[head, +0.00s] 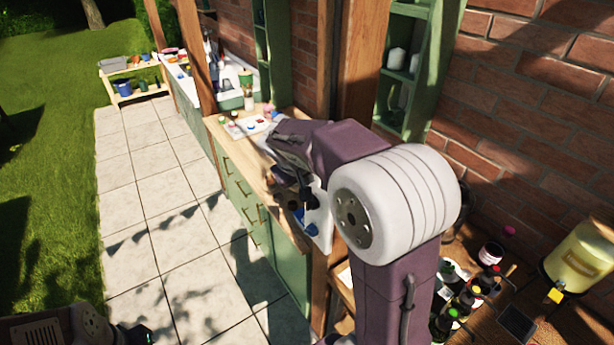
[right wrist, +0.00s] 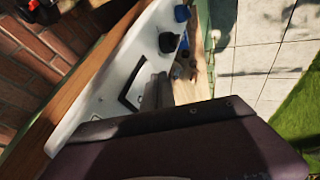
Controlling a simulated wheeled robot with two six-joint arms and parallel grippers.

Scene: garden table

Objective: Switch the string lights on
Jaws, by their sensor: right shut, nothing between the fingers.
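My right gripper (head: 308,198) reaches down over the wooden counter, and its fingers are shut and empty. I cannot tell whether the fingers touch the panel. The panel (head: 320,207) is partly hidden by my arm in the head view. No string lights and no clearly marked light switch can be made out.
The wooden counter (head: 222,128) over green drawers (head: 240,195) holds small items at its far end. Several dark bottles (head: 468,296) and a yellow container (head: 582,258) stand at the lower right. A brick wall (head: 540,90) rises behind. The paved path (head: 150,190) at left is clear.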

